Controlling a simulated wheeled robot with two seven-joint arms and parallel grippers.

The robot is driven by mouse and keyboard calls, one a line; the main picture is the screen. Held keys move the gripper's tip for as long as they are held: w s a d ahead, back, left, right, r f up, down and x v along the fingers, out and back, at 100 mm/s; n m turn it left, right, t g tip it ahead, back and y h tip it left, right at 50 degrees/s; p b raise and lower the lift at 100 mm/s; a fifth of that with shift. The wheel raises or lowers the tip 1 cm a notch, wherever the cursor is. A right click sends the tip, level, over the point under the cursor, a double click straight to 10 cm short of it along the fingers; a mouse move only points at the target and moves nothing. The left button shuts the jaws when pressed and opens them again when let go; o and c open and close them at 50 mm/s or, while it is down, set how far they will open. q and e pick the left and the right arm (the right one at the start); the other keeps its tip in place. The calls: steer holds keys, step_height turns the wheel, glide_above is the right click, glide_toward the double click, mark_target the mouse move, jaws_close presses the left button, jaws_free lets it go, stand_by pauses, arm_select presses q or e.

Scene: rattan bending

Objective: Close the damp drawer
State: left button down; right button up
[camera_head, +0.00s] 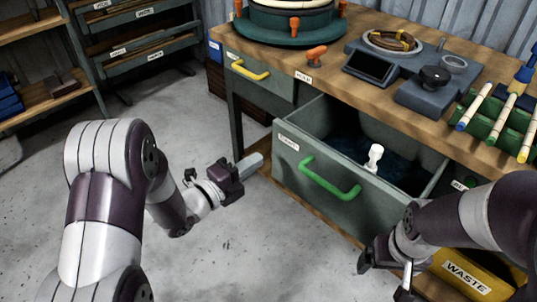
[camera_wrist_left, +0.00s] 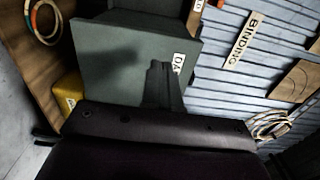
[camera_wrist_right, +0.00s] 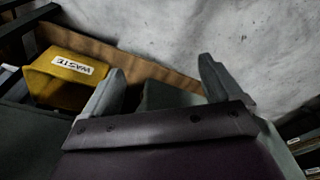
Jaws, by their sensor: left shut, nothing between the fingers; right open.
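The damp drawer (camera_head: 290,170) is a grey-green box pulled well out from under the bench. It has a green handle (camera_head: 330,180) and a label on its front. Inside are a dark blue bottom and a small white fitting (camera_head: 373,160). My left gripper (camera_head: 254,162) is shut and empty, just left of the drawer front's left edge. I cannot tell whether it touches it. In the left wrist view its fingers (camera_wrist_left: 163,82) overlap the labelled grey panel (camera_wrist_left: 120,50). My right gripper (camera_head: 386,278) is open and empty, low in front of the drawer's right side.
The wooden bench top (camera_head: 290,65) holds a round jig, a grey device and a rack of rods. A drawer with a yellow handle (camera_head: 250,70) is shut at left. A yellow waste bin (camera_head: 465,275) stands below right. The floor at left is clear.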

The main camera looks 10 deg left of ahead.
mark_target(318, 115)
arm_select(q)
steer(key=shift+b+x, duration=0.55)
steer(key=shift+x, duration=2.25)
arm_select(e)
steer(key=shift+f, duration=0.7)
arm_select(q)
steer(key=shift+w+d, duration=0.3)
steer(key=shift+w, duration=0.1)
steer(key=b+x, duration=0.4)
steer(key=x, duration=1.2)
steer(key=shift+f, duration=0.1)
steer(key=shift+x, duration=0.85)
steer(key=shift+r, duration=0.2)
arm_select(e)
steer(key=f, duration=0.1)
steer(key=w+f, duration=0.1)
steer(key=f, duration=0.1)
steer(key=d+f, duration=0.1)
steer(key=shift+w+d+f, duration=0.1)
steer(key=shift+w+f, duration=0.05)
steer(key=shift+w, duration=0.15)
arm_select(q)
steer(key=shift+r, duration=0.2)
